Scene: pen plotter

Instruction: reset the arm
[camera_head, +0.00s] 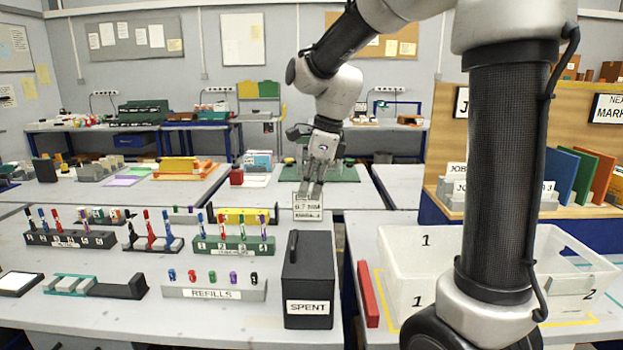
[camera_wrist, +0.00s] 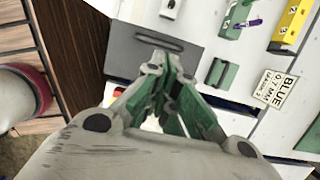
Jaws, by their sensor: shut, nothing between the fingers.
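My gripper (camera_head: 311,190) hangs from my arm above the middle of the workspace, pointing down. Its fingers are together with nothing between them. In the wrist view my gripper (camera_wrist: 172,95) has its green-padded fingers meeting over the dark SPENT box. In the head view the black SPENT box (camera_head: 308,285) stands at the right end of the near table, below and nearer than my gripper. A small white card (camera_head: 308,207) with printed text shows just under the fingertips. In the wrist view the card (camera_wrist: 274,88) reads BLUE 0.7 MM and lies to the right of the fingers.
Pen racks (camera_head: 240,245) and a grey REFILLS block (camera_head: 214,287) stand on the near table. A clear bin (camera_head: 405,250) and a red bar (camera_head: 368,294) are on the right table. A wooden shelf unit (camera_head: 450,133) rises at the far right. A gap separates the near tables.

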